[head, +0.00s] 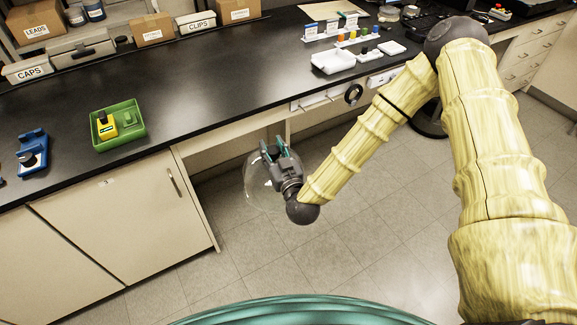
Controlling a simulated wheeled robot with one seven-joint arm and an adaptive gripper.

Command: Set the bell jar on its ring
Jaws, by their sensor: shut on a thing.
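A clear, dome-shaped bell jar (258,186) hangs below the bench-top level, in front of the open knee space under the black bench. My gripper (275,147) is shut on the dark knob at the top of the jar. The jar is see-through, so its lower rim is hard to make out against the floor and cabinet side. I cannot pick out the jar's ring in this view.
The black bench top (210,101) has a clear stretch in the middle. A green tray (138,115) with a yellow item and a blue device (32,152) stand at left. White trays (333,62) and small coloured parts stand at right. Boxes line the back.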

